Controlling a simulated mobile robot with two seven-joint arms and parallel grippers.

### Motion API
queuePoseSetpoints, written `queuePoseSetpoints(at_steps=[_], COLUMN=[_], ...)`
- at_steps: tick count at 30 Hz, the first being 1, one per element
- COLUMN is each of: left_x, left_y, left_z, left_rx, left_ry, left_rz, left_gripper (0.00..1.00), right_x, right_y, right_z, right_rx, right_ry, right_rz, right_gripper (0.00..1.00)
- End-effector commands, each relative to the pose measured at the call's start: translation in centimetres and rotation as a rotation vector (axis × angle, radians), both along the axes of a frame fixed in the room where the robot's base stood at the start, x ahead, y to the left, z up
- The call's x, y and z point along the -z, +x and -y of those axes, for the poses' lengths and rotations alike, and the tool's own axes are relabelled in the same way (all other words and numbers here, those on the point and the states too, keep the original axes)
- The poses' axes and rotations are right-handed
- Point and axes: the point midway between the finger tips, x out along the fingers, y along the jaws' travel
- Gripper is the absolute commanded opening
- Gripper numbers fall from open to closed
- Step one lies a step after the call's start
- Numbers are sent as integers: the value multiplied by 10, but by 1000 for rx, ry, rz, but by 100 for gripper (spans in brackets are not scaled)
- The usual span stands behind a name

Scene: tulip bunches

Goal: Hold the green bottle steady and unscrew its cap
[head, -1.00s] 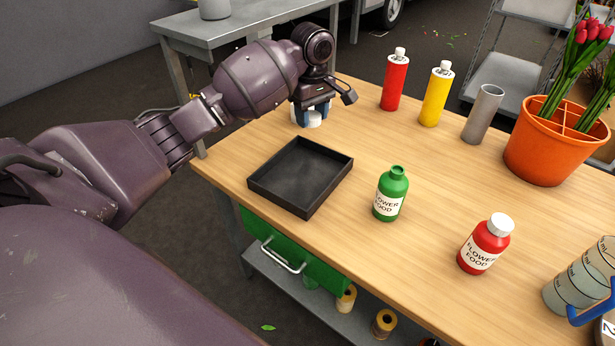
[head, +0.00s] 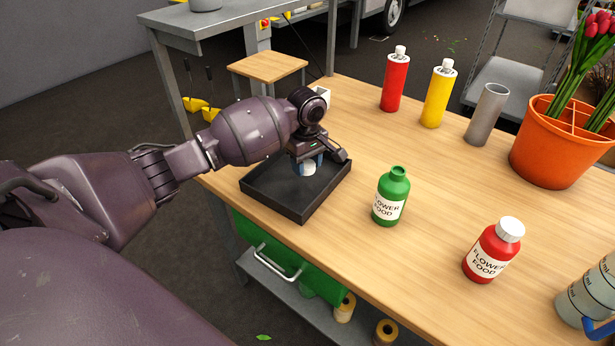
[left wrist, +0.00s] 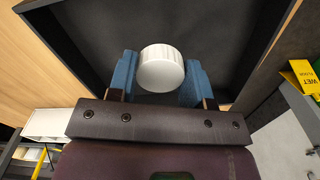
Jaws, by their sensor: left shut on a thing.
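The green bottle (head: 391,196) stands upright on the table with its neck bare and a "Flower Food" label facing me. My left gripper (head: 308,168) is over the black tray (head: 323,202), to the left of the bottle. It is shut on the white cap (left wrist: 161,69), held between its blue finger pads in the left wrist view. The cap also shows in the head view (head: 308,169). The tray's dark floor lies beyond the cap; I cannot tell how high above it the cap is. My right gripper is not in view.
A red bottle (head: 493,250) with a white cap stands right of the green one. The table between tray and bottles is clear.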

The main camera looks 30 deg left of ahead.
Motion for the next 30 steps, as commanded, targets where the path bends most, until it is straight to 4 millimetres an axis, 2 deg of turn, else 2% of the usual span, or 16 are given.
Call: queuePoseSetpoints(at_steps=[1,7,12,20,21,26,30], left_x=[14,45,47,48,48,49,48], left_y=[-1,-1,-1,0,0,0,0], left_z=[0,0,0,0,0,0,0], left_rx=[0,0,0,-1,0,0,0], left_ry=[1,0,0,0,0,0,0], left_rz=[-7,-9,-2,-2,-2,-2,-2], left_gripper=[17,17,17,17,47,71,71], right_x=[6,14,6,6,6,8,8], right_y=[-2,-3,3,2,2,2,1], right_z=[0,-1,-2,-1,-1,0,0], right_rx=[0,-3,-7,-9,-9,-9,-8], right_ry=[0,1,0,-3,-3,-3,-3], right_rz=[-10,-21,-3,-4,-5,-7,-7], right_gripper=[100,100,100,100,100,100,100])
